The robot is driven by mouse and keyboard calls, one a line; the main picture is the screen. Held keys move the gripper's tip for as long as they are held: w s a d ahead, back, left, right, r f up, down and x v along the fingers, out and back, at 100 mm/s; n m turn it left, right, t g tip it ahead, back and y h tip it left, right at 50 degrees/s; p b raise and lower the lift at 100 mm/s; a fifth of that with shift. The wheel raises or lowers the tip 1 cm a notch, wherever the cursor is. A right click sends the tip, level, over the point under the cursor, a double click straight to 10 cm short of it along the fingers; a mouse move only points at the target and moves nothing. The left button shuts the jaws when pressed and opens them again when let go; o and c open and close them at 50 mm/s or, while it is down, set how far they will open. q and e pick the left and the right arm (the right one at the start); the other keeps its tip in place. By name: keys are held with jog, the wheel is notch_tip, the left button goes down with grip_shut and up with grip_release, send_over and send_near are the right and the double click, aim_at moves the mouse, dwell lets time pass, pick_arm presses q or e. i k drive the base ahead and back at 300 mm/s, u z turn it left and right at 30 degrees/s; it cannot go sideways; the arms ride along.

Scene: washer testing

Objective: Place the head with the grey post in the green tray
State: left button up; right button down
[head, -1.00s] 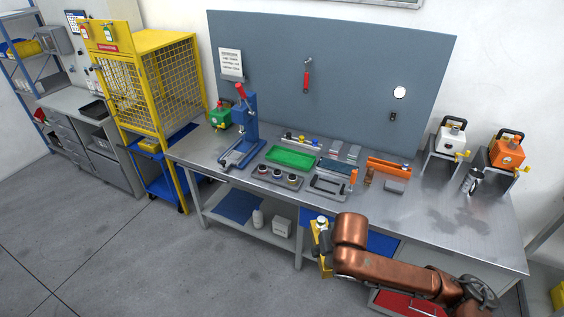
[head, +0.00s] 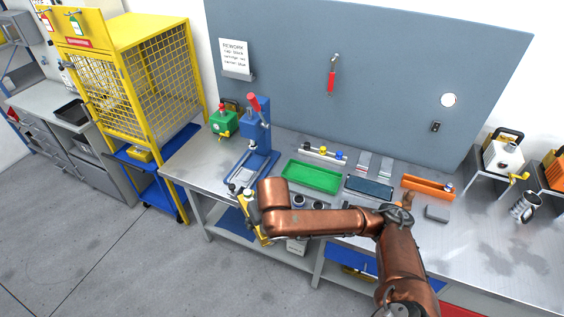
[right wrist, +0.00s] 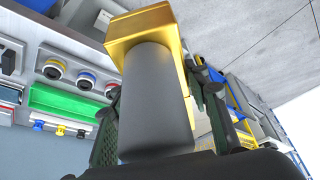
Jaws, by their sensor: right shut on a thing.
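My right gripper (right wrist: 160,100) is shut on a dark grey cylindrical post (right wrist: 155,105) topped by a gold-yellow square head (right wrist: 140,28); the two fingers flank the post. In the head view, my right gripper (head: 244,202) hangs near the bench's front edge, left of and in front of the green tray. The green tray (head: 311,176) lies on the bench and looks empty. It also shows at the left of the right wrist view (right wrist: 62,103). My left gripper is out of view.
A blue press (head: 255,135) with a red handle stands behind my right gripper. Several ringed round parts (right wrist: 85,78) sit in a grey tray beside the green tray. A rack of small coloured parts (head: 325,153) is behind. My right forearm hides some of the bench front.

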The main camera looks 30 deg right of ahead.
aim_at(311, 178)
jog(key=z, duration=0.2)
jog(key=i, duration=1.25)
jog(key=z, duration=0.8)
jog(key=i, duration=0.6)
jog(key=z, duration=0.25)
